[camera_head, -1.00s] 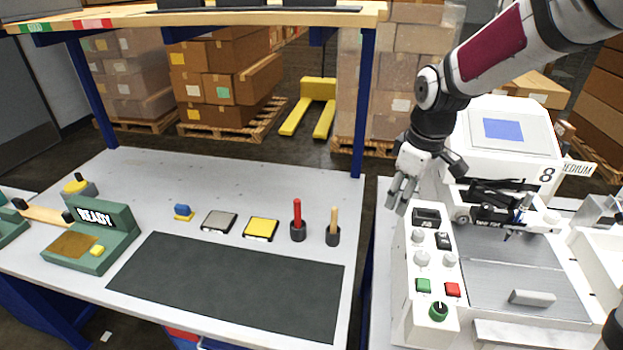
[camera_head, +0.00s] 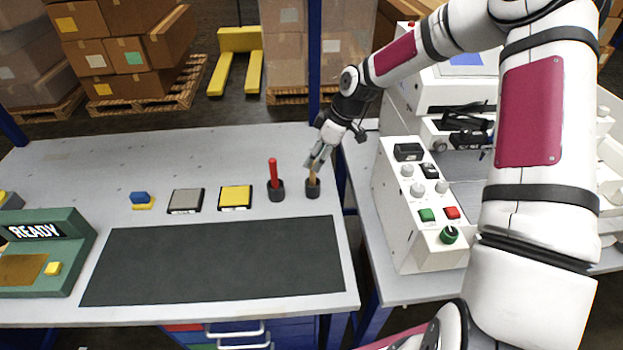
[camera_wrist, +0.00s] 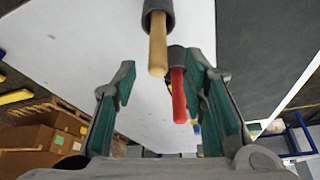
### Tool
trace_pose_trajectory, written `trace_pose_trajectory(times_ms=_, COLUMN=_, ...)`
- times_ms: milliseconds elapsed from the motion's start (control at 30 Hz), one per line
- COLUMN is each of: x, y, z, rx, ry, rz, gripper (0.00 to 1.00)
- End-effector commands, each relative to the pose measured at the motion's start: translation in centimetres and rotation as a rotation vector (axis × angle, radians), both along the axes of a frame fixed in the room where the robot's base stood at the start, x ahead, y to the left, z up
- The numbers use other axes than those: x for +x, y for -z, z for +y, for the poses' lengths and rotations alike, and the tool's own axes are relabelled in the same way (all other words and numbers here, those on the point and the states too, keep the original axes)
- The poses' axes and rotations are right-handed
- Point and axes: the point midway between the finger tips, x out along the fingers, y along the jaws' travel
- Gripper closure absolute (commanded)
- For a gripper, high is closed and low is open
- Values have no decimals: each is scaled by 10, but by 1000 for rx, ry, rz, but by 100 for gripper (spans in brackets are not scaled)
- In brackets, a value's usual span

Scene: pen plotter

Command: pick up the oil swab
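A light wooden handle (camera_head: 313,178) stands upright in a dark cup (camera_head: 312,190) on the workbench. A red handle (camera_head: 273,172) stands in a similar dark cup (camera_head: 276,192) just to its left. I cannot tell by looks alone which is the oil swab. My gripper (camera_head: 316,158) is at the top of the wooden handle and partly covers it. In the wrist view my gripper (camera_wrist: 163,82) is open, with green-padded fingers apart. The wooden handle (camera_wrist: 158,45) and the red handle (camera_wrist: 178,95) both show in the gap between the fingers; neither is gripped.
A grey pad (camera_head: 186,201), a yellow pad (camera_head: 235,197) and a blue-and-yellow item (camera_head: 141,200) lie to the left. A dark mat (camera_head: 215,262) covers the front. A white machine with knobs (camera_head: 420,195) stands close on the right. A green READY box (camera_head: 75,250) is far left.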

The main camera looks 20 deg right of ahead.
Motion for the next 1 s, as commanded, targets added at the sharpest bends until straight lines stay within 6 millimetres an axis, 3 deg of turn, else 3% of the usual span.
trace_pose_trajectory(times_ms=333, x=6, y=28, z=10, rx=0, ry=0, rz=0, gripper=61)
trace_pose_trajectory(times_ms=600, x=13, y=63, z=20, rx=0, ry=0, rz=1, gripper=61)
trace_pose_trajectory(times_ms=933, x=15, y=69, z=21, rx=-1, ry=1, rz=-2, gripper=61)
trace_pose_trajectory(times_ms=1000, x=15, y=69, z=21, rx=-1, ry=1, rz=-2, gripper=74)
